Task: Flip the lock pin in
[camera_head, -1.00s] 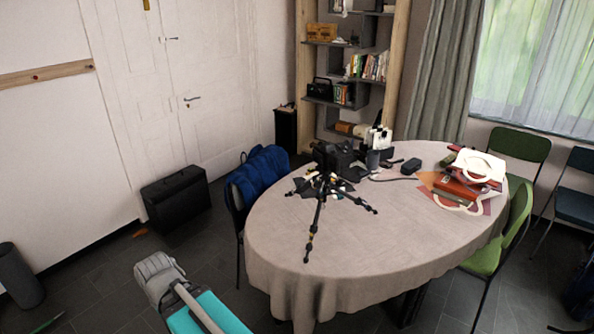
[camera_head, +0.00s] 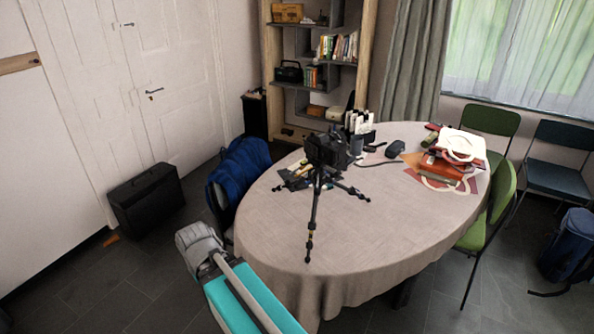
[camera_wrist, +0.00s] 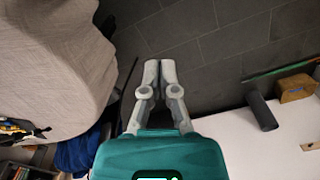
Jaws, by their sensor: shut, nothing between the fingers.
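A black tripod (camera_head: 314,208) stands on the round table with its legs spread, and a black camera (camera_head: 328,150) sits on top of it. The lock pin is too small to make out in the body camera view. My gripper (camera_wrist: 159,66) shows in the wrist view with its two grey fingers shut together and empty. It points down over the dark floor beside the table. In the body camera view my arm is at the lower left, off the table's front left edge and apart from the tripod. The fingers are not clear in that view.
The table (camera_head: 385,225) has a beige cloth and bare room at its front. Red books and a white bag (camera_head: 459,146) lie at its right. A blue jacket (camera_head: 238,165) hangs on a chair at the left. A green chair (camera_head: 485,225) stands at the right.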

